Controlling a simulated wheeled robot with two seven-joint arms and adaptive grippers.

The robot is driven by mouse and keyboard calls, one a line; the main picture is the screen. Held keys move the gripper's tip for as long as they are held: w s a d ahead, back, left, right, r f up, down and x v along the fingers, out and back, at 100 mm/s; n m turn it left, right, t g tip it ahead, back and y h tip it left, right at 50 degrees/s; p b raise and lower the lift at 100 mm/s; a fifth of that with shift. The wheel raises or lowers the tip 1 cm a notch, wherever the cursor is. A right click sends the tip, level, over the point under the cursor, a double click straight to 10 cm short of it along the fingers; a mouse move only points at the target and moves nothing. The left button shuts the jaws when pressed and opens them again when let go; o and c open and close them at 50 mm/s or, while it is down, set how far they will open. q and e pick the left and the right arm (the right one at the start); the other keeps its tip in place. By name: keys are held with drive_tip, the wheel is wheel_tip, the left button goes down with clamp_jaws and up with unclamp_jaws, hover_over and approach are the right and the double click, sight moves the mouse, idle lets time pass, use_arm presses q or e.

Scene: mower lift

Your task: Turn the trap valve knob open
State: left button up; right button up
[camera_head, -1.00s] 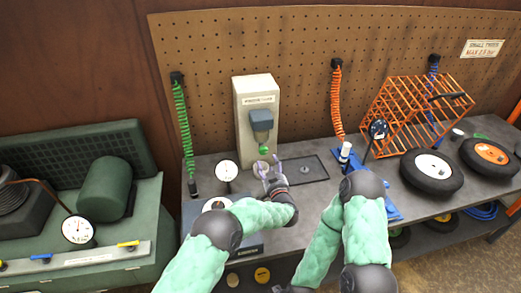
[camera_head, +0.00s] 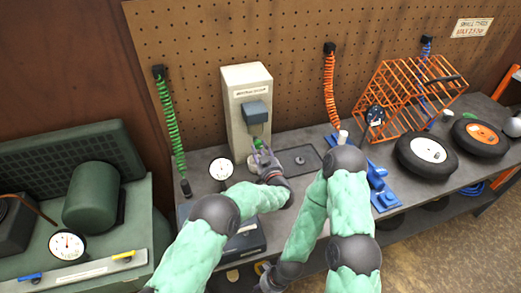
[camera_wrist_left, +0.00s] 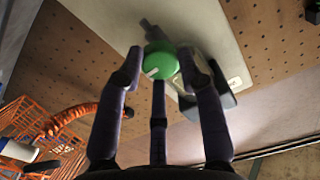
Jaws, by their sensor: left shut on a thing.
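The green trap valve knob (camera_head: 258,144) sits under the grey block on the front of the pale upright unit (camera_head: 237,110). In the left wrist view the round green knob (camera_wrist_left: 161,63) has a white mark on its face and lies between the fingertips. My left gripper (camera_head: 262,157) is at the knob from below and in front, with its fingers closed around it. The left wrist view shows the fingers of this gripper (camera_wrist_left: 160,78) on both sides of the knob. My right arm bends down to the bottom edge, where its dark end shows without clear fingers.
A round gauge (camera_head: 221,169) stands left of the unit. A square plate (camera_head: 299,161) lies flat on the bench to its right. An orange wire cage (camera_head: 410,95) and two wheels are farther right. A green machine (camera_head: 95,195) with another gauge stands left.

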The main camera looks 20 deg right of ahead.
use_arm(q)
drive_tip(key=shift+r, duration=0.1)
drive_tip(key=shift+c, duration=0.2)
drive_tip(key=n+b, duration=0.8)
drive_tip(key=n, duration=0.1)
drive_tip(key=shift+b, duration=0.35)
drive_tip(key=n+b, duration=0.4)
drive_tip(key=n, duration=0.1)
drive_tip(key=shift+a+n+b, duration=0.1)
drive_tip(key=shift+n+b, duration=0.25)
drive_tip(key=shift+n, duration=0.05)
drive_tip(key=shift+n+b, duration=1.35)
drive_tip(key=shift+n, duration=0.25)
drive_tip(key=o, duration=1.1)
drive_tip(key=shift+w+a, duration=0.1)
drive_tip(key=shift+o, duration=0.2)
